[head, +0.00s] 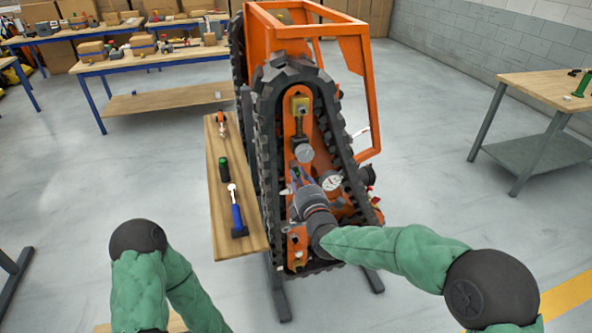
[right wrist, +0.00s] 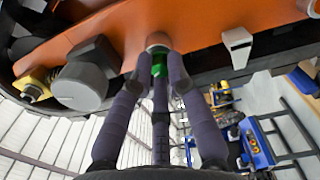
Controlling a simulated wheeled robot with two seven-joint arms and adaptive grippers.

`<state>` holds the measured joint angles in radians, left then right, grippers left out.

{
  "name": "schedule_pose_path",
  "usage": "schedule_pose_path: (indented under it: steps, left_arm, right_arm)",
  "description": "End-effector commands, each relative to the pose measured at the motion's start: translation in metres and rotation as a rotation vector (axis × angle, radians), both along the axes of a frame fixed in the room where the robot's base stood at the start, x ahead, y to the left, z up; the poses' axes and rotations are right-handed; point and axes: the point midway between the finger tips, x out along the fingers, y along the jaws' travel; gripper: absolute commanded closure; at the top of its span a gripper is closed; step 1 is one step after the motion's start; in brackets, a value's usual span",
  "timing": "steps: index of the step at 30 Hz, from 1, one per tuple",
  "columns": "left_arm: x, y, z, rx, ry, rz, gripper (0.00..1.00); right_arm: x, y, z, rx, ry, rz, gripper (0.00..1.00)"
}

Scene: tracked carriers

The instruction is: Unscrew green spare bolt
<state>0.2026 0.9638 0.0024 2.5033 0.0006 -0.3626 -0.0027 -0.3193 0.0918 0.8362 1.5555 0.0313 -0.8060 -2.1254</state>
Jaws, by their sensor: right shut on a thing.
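In the right wrist view, the green bolt (right wrist: 159,65) sits at a round pale boss (right wrist: 158,41) on the orange side frame of the carrier. The dark fingers of my right gripper (right wrist: 156,70) are closed around it, covering most of it. In the head view my right gripper (head: 303,184) reaches to the orange frame inside the track loop, and the bolt is hidden there. My left arm shows at the lower left of the head view, but its gripper is not in view.
The orange tracked carrier (head: 354,50) has a black track (head: 268,105) around my gripper. A grey round knob (right wrist: 82,86) is beside it. A wooden board (head: 219,228) at left holds a black-and-green cylinder (head: 224,169) and a blue-handled tool (head: 238,215).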

Motion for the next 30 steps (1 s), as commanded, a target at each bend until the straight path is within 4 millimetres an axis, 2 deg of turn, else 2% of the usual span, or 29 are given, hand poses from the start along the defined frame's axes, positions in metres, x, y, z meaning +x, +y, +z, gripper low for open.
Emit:
schedule_pose_path:
  steps: [30]
  left_arm:
    - [0.0, 0.0, -0.001, 0.0, 0.0, 0.0, 0.5]
  right_arm:
    - [-0.026, -0.009, 0.002, 0.003, -0.001, -0.001, 1.0]
